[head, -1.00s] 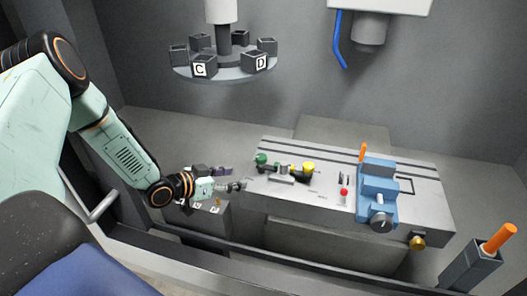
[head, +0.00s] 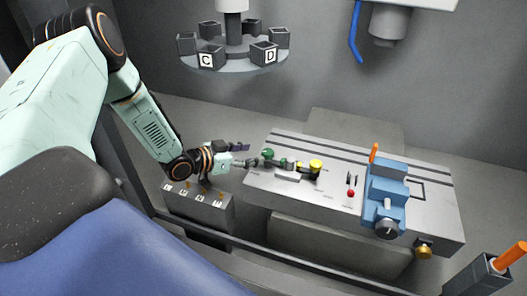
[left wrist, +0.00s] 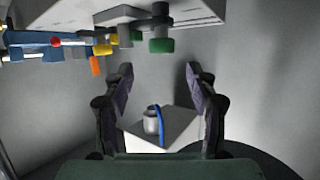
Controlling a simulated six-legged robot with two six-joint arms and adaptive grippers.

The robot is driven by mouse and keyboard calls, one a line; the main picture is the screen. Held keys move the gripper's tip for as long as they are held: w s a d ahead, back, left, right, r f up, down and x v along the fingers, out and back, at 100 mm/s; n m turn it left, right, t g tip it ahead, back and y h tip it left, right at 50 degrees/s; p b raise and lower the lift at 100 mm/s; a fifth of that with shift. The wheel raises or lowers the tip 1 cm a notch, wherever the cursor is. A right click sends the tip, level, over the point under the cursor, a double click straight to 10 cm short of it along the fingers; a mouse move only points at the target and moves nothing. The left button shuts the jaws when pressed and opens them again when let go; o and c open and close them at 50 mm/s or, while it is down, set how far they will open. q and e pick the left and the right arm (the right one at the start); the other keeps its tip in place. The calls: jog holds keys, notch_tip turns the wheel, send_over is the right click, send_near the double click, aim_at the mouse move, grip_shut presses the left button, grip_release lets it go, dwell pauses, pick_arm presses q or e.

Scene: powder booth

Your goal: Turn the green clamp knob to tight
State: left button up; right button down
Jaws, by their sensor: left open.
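The green clamp knob (head: 268,154) sits at the left end of a small fixture on the grey machine table. In the left wrist view the green knob (left wrist: 161,46) hangs from the inverted table, ahead of the fingers and roughly centred between them sideways. My left gripper (head: 251,155) is open beside the knob, at the table's left end. In the left wrist view its two fingers (left wrist: 159,78) stand apart with nothing between them. I cannot tell whether a finger touches the knob. The knob's marking is too small to read. My right gripper does not show.
A yellow knob (head: 316,166) is right of the green one. A red button (head: 351,194) and blue vise (head: 385,200) stand further right. A grey box (head: 200,208) stands below my left gripper. A carousel of lettered cups (head: 233,62) hangs above.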

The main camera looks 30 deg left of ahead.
aim_at(265, 152)
pick_arm(q)
jog(key=b+x, duration=0.1)
jog(key=x, duration=0.1)
jog(key=b+x, duration=0.2)
jog(key=x, duration=0.1)
jog(key=shift+w+a+f, duration=0.15)
jog(key=shift+w+f, duration=0.05)
jog(key=shift+f, duration=0.2)
jog(key=shift+w+f+b, duration=0.15)
jog(key=shift+w+b, duration=0.1)
jog(key=shift+b, duration=0.2)
jog(key=shift+s, duration=0.15)
jog(key=shift+s+d+r, duration=0.1)
jog(key=shift+d+r, duration=0.25)
jog(key=shift+r, duration=0.15)
jog(key=shift+w+f, duration=0.25)
jog(key=shift+w, duration=0.15)
jog(key=shift+w+a+f, duration=0.15)
jog(key=shift+c, duration=0.7)
jog(key=shift+a, duration=0.1)
jog(key=shift+c, duration=1.5)
jog(key=shift+s+r, duration=0.3)
jog(key=shift+s, duration=0.15)
jog(key=c, duration=0.3)
jog(key=shift+w, duration=0.15)
jog(key=c, duration=0.4)
